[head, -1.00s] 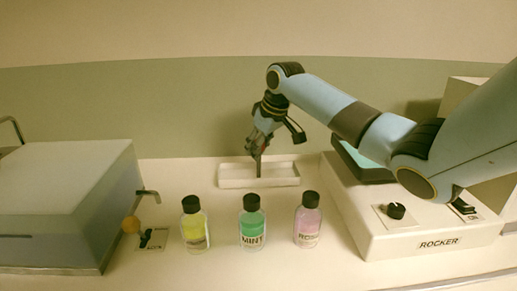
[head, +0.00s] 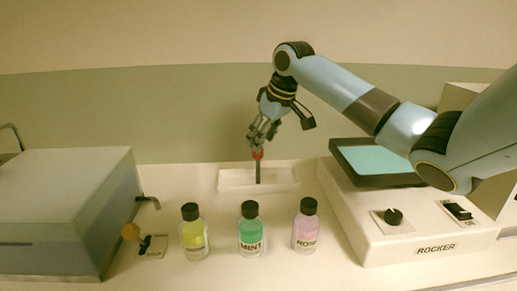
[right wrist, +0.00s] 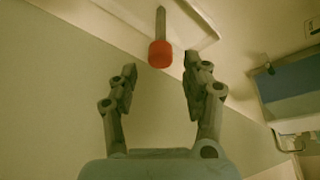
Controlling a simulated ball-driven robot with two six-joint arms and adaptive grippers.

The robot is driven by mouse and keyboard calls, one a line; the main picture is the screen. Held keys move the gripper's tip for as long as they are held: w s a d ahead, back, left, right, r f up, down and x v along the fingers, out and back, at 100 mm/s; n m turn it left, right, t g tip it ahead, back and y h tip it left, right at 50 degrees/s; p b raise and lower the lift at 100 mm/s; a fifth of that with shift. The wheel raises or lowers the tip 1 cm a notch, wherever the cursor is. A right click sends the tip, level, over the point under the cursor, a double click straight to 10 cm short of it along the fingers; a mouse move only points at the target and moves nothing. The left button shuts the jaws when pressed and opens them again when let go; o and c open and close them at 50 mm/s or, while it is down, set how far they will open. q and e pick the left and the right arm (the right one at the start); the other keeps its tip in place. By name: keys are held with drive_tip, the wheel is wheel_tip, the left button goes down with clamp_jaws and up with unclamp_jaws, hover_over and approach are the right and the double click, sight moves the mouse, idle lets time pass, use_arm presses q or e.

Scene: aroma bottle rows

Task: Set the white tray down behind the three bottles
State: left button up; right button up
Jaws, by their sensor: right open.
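The white tray (head: 230,183) rests on the counter behind the three bottles; part of it also shows in the right wrist view (right wrist: 202,18). A thin grey post with a red knob (head: 258,155) stands upright at the tray's middle. The red knob (right wrist: 160,54) is beyond the finger gap in the right wrist view. My right gripper (head: 262,138) is open and empty just above the knob. In front stand a yellow bottle (head: 194,238), a green MINT bottle (head: 250,235) and a pink ROSE bottle (head: 306,232), all black-capped and upright. My left gripper is out of view.
A white ROCKER machine (head: 400,235) with a teal-topped platform (head: 375,158) stands at the right. The wall is close behind the tray.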

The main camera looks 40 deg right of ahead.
drive_tip(key=v, duration=0.6)
drive_tip(key=shift+a+f, duration=0.1)
drive_tip(key=shift+f, duration=0.05)
idle(0.3)
